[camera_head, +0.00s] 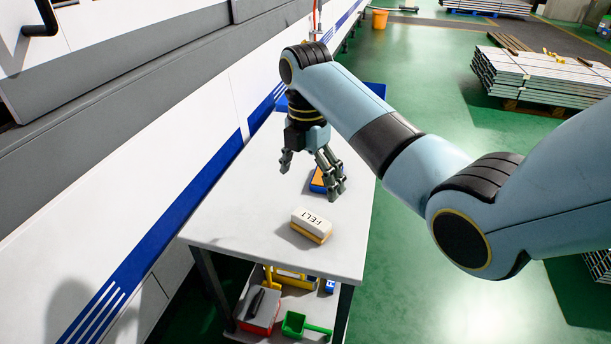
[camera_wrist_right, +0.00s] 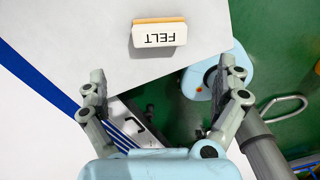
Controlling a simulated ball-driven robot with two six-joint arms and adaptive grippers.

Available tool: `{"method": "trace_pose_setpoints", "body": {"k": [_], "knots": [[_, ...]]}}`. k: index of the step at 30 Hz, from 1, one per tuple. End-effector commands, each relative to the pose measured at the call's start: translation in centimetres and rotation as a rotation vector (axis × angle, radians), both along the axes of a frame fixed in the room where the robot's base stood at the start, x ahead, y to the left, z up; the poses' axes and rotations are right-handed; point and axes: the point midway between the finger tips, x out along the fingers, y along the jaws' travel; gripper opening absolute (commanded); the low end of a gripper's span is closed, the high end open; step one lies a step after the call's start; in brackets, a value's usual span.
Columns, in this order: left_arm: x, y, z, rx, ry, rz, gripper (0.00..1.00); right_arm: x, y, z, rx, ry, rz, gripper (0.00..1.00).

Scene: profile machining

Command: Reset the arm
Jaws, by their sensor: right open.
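My right arm reaches in from the right of the head view, and its gripper (camera_head: 312,178) hangs over the white table (camera_head: 235,205). The gripper is open and empty, with its fingers spread apart. A block marked FELT (camera_head: 311,223), white on top and yellowish below, lies on the table nearer the camera than the gripper. In the right wrist view the FELT block (camera_wrist_right: 159,33) lies beyond the spread fingers (camera_wrist_right: 164,72), apart from them. A blue and orange block (camera_head: 318,181) lies on the table, partly hidden behind the fingers. My left gripper is not in view.
A white and grey machine wall (camera_head: 170,130) with a blue stripe runs along the table's left side. A shelf below holds a red and grey box (camera_head: 259,311) and a green scoop (camera_head: 294,323). Stacked metal profiles (camera_head: 540,75) and an orange bucket (camera_head: 380,18) stand on the green floor.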

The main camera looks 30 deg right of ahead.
Motion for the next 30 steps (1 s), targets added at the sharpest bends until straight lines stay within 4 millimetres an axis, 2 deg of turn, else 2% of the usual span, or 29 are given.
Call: {"method": "trace_pose_setpoints", "body": {"k": [8,11,14,18,21,24,30], "knots": [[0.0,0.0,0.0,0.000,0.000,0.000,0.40,-0.2,0.0,-0.1,-0.001,-0.001,-0.009,1.00],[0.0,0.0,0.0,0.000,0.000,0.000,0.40,-1.5,0.1,-1.0,-0.011,-0.015,-0.090,1.00],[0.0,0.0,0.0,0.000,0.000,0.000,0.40,-4.6,0.3,-2.3,-0.028,-0.056,-0.289,1.00],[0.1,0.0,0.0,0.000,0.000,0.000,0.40,-11.2,1.0,-3.3,-0.025,-0.150,-0.704,1.00],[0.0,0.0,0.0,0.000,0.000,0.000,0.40,-15.0,1.4,-2.8,0.001,-0.206,-0.962,1.00],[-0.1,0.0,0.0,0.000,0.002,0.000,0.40,-17.8,1.8,-1.9,0.032,-0.243,-1.155,1.00],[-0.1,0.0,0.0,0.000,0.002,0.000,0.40,-22.0,2.4,0.1,0.097,-0.290,-1.441,1.00]]}}
